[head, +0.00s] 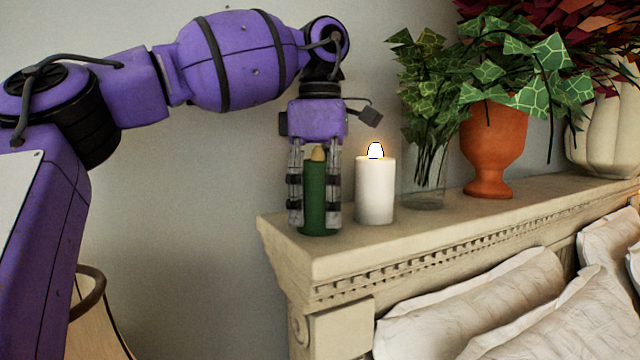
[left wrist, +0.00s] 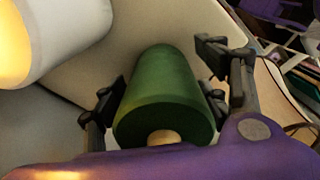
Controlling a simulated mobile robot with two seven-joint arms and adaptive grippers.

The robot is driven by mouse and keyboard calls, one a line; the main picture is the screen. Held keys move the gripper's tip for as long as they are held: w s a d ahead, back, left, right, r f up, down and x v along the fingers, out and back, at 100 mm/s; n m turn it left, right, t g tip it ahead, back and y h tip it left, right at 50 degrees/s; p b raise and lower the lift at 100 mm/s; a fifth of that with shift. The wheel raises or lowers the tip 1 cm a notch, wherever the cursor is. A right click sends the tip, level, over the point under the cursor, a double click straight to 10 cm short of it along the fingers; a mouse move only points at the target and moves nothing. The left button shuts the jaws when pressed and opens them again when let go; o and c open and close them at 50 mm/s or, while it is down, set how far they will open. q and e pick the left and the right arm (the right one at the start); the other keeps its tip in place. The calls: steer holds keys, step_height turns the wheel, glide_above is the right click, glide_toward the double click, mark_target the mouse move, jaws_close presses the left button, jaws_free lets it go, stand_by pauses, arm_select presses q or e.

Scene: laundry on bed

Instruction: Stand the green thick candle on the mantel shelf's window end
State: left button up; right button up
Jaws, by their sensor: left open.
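The green thick candle (head: 315,190) stands upright on the left end of the mantel shelf (head: 292,247), near its corner. My left gripper (head: 314,222) points down over the candle, with one finger on each side of it. The left wrist view shows the green candle (left wrist: 165,92) between the two open fingers (left wrist: 160,105), with a gap visible beside the left finger. The candle's tan tip faces the palm. My right gripper is in neither view.
A lit white candle (head: 375,190) stands close to the right of my left gripper. Behind it are a glass vase with leaves (head: 424,185), a terracotta pot (head: 492,150) and a cream ribbed vase (head: 605,135). White pillows (head: 470,310) lie below the shelf.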

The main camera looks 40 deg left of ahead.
arm_select(q)
step_height(320, 180, up, 10)
steer(key=shift+d+f, duration=0.1)
steer(key=shift+f, duration=0.15)
steer(key=shift+s+r, duration=0.15)
steer(key=shift+r, duration=0.65)
steer(key=shift+r+p, duration=0.5)
steer(key=shift+r, duration=0.05)
steer(key=shift+f, duration=0.1)
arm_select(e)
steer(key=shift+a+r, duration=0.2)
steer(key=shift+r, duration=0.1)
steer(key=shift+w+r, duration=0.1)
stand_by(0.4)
